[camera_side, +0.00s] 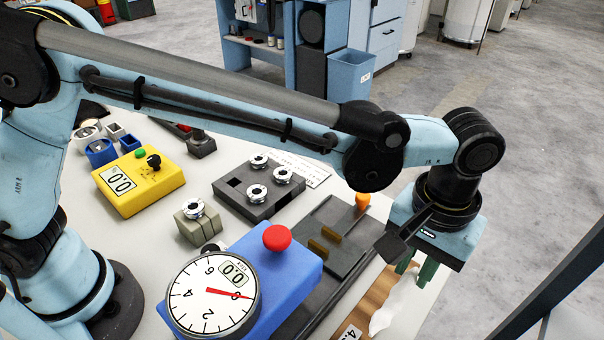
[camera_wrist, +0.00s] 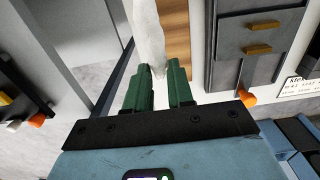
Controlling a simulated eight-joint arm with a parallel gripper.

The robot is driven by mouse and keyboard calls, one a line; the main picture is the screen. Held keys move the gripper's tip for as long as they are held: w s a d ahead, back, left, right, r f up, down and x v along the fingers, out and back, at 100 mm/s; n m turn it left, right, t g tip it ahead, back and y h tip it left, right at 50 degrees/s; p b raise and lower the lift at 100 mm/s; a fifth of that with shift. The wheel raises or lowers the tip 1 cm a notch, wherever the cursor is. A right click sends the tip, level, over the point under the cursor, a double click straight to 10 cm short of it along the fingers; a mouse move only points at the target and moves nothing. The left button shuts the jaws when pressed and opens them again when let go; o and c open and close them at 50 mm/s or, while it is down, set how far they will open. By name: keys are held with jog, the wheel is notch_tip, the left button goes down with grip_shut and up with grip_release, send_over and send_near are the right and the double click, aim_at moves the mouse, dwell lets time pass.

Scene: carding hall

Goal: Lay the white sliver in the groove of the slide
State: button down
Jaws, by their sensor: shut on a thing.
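The white sliver (camera_side: 397,303) is a long, soft, pale strip at the lower right of the side view, over or on a brown wooden board (camera_side: 375,299). It also shows in the wrist view (camera_wrist: 148,35), running up from between the fingers. My gripper (camera_side: 416,270) has green fingers and is shut on the sliver's near end; it shows in the wrist view too (camera_wrist: 158,72). The dark grey slide (camera_side: 345,215) with two brass blocks lies left of the gripper, and right of it in the wrist view (camera_wrist: 235,28). I cannot make out its groove for certain.
A blue dial gauge (camera_side: 290,275) with a red button stands left of the slide. A grey block with metal bobbins (camera_side: 235,187) and a yellow meter box (camera_side: 130,200) lie farther back. An orange knob (camera_side: 362,201) stands at the slide's far end. The table edge is close right.

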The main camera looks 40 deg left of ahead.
jog(key=s+d+r, duration=0.1)
jog(key=s+r, duration=0.2)
notch_tip(320, 180, up, 6)
jog(key=m, duration=1.8)
send_over(347, 258)
jog(key=shift+f, duration=7.5)
jog(key=shift+f, duration=0.1)
jog(key=c, duration=1)
grip_release()
